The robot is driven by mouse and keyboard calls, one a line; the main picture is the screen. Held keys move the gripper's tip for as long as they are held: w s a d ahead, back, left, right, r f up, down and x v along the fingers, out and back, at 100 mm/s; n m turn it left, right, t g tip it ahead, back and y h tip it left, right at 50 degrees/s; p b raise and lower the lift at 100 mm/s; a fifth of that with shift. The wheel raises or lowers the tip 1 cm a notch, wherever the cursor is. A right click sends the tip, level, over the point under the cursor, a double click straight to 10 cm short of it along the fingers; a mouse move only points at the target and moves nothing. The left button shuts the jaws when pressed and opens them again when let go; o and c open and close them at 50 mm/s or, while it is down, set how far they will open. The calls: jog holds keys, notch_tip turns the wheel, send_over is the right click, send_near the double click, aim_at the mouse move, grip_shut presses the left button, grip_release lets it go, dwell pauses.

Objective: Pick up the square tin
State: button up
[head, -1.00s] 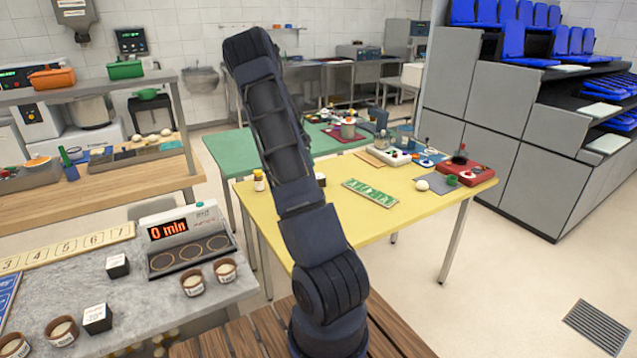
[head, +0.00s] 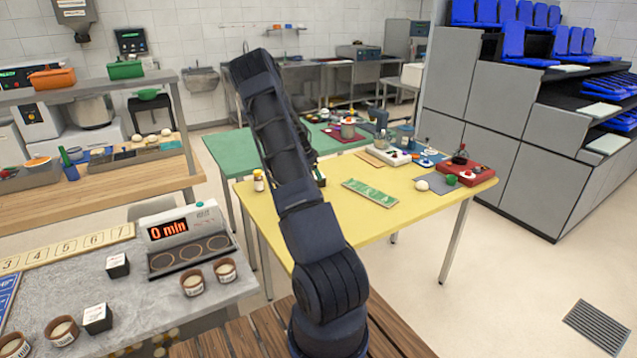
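I cannot single out a square tin for certain in the head view. An orange tin-like container (head: 52,79) and a green one (head: 125,70) stand on the upper shelf at the left. Two small dark boxes with white tops, one farther back (head: 117,265) and one nearer (head: 97,319), sit on the grey counter. My arm rises through the middle of the view and hides part of the yellow table. My gripper does not show, so what it holds cannot be seen.
The yellow table (head: 400,215) carries a green strip (head: 370,193), a red tray (head: 470,172) and small items. A timer unit (head: 188,240) and several brown cups stand on the grey counter (head: 60,270). Grey cabinets stand at right. The floor at front right is clear except a grate (head: 597,327).

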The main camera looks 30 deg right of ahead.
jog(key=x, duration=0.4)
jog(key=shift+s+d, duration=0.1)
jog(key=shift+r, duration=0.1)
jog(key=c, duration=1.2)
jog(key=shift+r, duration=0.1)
